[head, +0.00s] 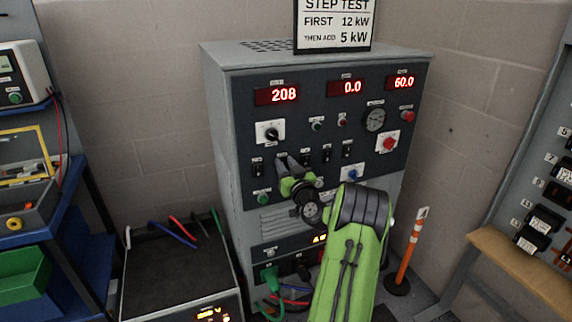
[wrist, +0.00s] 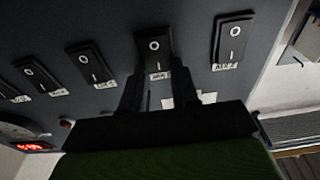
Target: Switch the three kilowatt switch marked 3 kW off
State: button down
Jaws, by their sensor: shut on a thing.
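A row of black rocker switches marked O and I runs across the dark front panel of the grey cabinet (head: 225,135). My gripper (head: 287,161) is at the second switch from the left in the head view, hiding it there. In the wrist view, my gripper's dark fingers (wrist: 156,92) are shut around the lower part of that rocker switch (wrist: 153,46). Its small white label (wrist: 160,76) is too blurred to read surely as 3 kW. I cannot tell which way this rocker is tipped.
Neighbouring switches stand close on both sides: one (wrist: 232,40) to the right and another (wrist: 89,64) to the left in the wrist view. Red displays (head: 284,94) read 208, 0.0 and 60.0. A red button (head: 388,143) and a blue knob (head: 353,174) are on the panel's right.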

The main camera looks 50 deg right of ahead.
jog(key=shift+s+f+t+h, duration=0.1)
jog(key=shift+f+t+h, duration=0.05)
jog(key=shift+t+h, duration=0.35)
jog(key=c, duration=0.8)
grip_release()
jog(key=shift+c, duration=0.2)
jog(key=shift+a, duration=0.1)
jog(key=shift+s+a+f, duration=0.15)
jog(key=shift+s+f, duration=0.05)
jog(key=shift+s, duration=0.1)
jog(key=v, duration=1.5)
jog(key=shift+r, duration=0.1)
